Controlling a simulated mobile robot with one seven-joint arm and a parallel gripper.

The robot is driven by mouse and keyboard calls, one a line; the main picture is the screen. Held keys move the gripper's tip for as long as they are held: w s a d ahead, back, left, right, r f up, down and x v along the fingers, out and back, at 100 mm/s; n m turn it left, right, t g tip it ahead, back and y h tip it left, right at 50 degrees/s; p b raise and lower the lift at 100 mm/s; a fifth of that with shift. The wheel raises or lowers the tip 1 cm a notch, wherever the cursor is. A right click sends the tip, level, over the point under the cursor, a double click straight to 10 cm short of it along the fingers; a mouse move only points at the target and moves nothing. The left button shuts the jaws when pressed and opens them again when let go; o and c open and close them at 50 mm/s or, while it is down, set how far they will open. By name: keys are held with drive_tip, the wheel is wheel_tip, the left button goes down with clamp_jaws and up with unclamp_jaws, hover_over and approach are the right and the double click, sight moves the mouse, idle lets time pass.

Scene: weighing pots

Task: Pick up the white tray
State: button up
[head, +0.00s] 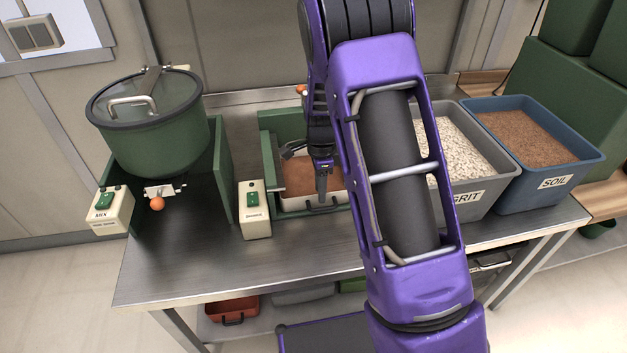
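The white tray (290,205) sits in a green frame on the metal bench, left of my arm. It looks filled with brown material, and a dark handle shows on its front side. Its right part is hidden behind my arm. My gripper (322,196) points down over the tray's front part, close to the handle. Whether it touches the tray cannot be told. The gap between its fingers does not show clearly, and no held object is visible.
A green drum (155,140) with a lid stands at the left, beside switch boxes (254,210). A grey grit bin (485,195) and a blue soil bin (545,165) stand at the right. The bench front (230,275) is clear. Trays lie on the lower shelf.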

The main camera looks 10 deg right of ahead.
wheel_tip(320, 180, down, 2)
drive_tip(key=shift+f, duration=0.25)
clamp_jaws()
drive_tip(key=shift+w+r, duration=0.1)
idle(1.1)
